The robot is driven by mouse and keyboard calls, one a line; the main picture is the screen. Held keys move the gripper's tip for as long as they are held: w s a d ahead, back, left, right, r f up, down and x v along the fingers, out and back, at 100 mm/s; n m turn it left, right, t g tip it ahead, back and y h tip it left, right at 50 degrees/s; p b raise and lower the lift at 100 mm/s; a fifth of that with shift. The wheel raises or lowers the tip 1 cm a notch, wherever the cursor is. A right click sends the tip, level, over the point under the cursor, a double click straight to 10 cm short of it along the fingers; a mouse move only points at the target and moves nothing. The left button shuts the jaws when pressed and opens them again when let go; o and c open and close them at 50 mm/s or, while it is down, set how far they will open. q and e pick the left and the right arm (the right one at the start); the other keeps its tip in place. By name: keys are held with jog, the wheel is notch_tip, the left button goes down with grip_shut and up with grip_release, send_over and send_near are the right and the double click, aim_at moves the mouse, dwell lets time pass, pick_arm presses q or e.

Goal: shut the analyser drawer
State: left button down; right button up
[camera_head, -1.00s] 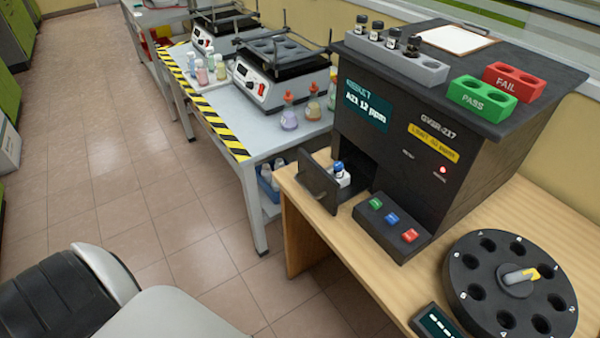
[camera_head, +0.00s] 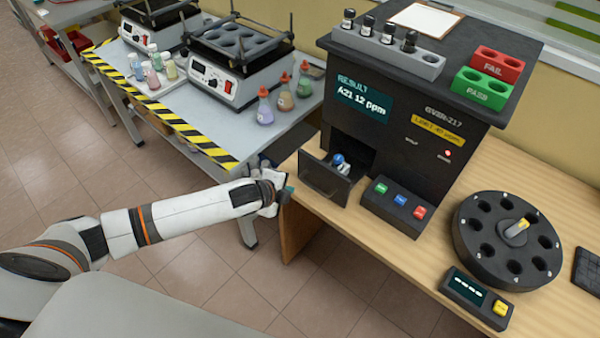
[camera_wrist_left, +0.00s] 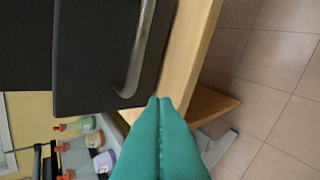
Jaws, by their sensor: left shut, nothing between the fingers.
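The black analyser (camera_head: 395,110) stands on the wooden bench. Its drawer (camera_head: 326,182) is pulled out at the lower left, with a blue-capped vial (camera_head: 340,164) inside. My left gripper (camera_head: 289,190) is shut and empty, just left of the drawer front in the head view. In the left wrist view, the shut teal fingertips (camera_wrist_left: 160,102) are close to the lower edge of the dark drawer front (camera_wrist_left: 95,55), near its curved handle (camera_wrist_left: 140,50). I cannot tell whether they touch it. My right gripper is not in view.
Green, blue and red buttons (camera_head: 400,207) sit on a block right of the drawer. A round black carousel (camera_head: 508,240) and a small display box (camera_head: 477,298) stand farther right on the bench (camera_head: 375,235). A grey table with flasks (camera_head: 265,106) is at the left.

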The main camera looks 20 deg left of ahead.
aim_at(317, 178)
pick_arm(q)
notch_tip(317, 178, up, 7)
jog(key=s+d+m+p, duration=0.1)
jog(key=d+m, duration=0.1)
jog(key=m, duration=0.1)
jog(key=x, duration=0.6)
jog(key=p+x, duration=0.1)
jog(key=x, duration=0.2)
jog(key=shift+d+f, duration=0.25)
jog(key=shift+d, duration=0.15)
